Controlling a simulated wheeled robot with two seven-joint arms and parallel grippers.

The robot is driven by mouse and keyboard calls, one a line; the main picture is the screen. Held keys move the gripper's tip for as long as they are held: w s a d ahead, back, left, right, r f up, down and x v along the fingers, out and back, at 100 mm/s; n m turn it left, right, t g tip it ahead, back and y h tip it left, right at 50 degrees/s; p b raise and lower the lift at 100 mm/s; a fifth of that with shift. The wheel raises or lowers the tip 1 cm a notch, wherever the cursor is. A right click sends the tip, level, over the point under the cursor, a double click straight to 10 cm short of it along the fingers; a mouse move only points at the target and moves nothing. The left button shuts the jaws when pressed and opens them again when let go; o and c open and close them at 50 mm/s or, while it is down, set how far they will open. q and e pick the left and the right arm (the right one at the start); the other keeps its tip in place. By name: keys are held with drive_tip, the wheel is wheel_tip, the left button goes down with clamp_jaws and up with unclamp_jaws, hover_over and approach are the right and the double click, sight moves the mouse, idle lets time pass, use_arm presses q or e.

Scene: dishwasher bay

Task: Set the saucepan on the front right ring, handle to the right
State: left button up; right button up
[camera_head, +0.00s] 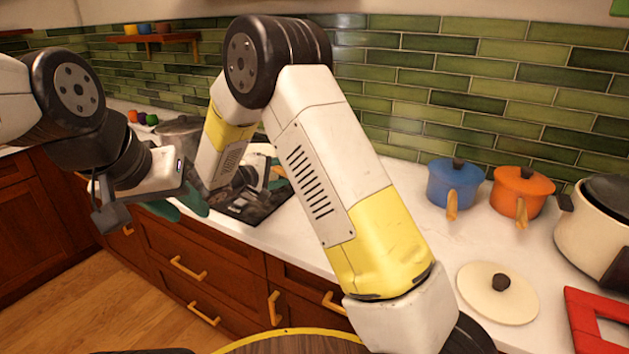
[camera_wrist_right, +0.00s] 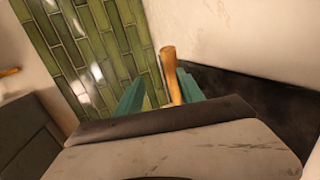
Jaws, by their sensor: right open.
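In the right wrist view a wooden handle (camera_wrist_right: 169,72) stands between the teal fingers of my right gripper (camera_wrist_right: 160,92), which is open around it. The pan this handle belongs to is hidden. In the head view my right arm reaches across the middle, and its gripper (camera_head: 274,180) is small and partly hidden over the black cooktop (camera_head: 246,208). Most of the cooktop lies behind my arm, so I cannot tell the front right ring. My left gripper (camera_head: 178,207) looks open and empty, left of the cooktop and near the counter's front edge.
A grey steel pot (camera_head: 180,130) stands behind my left gripper. On the right are a blue pot (camera_head: 453,190), an orange pot (camera_head: 513,200), a cream lid (camera_head: 497,293), a large cream pot (camera_head: 580,232) and a red frame (camera_head: 580,330). Counter (camera_head: 415,205) left of the blue pot is clear.

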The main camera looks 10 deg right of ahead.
drive_tip(key=s+d+r+m+g+y, duration=0.2)
drive_tip(key=s+d+r+m+g, duration=0.15)
drive_tip(key=s+d, duration=0.45)
drive_tip(key=s+d+r+m+g+y, duration=0.15)
drive_tip(key=s+d+r+g, duration=0.25)
drive_tip(key=s+d, duration=0.4)
drive_tip(key=s+a+r+m+t+y, duration=0.1)
drive_tip(key=s+y, duration=0.3)
drive_tip(key=s, duration=0.4)
drive_tip(key=s+a+r+m+t+y, duration=0.2)
drive_tip(key=s+r+m+y, duration=0.1)
drive_tip(key=s, duration=0.6)
drive_tip(key=shift+s+a+r+y, duration=0.15)
drive_tip(key=shift+s+r+y, duration=0.05)
drive_tip(key=shift+r+y, duration=0.5)
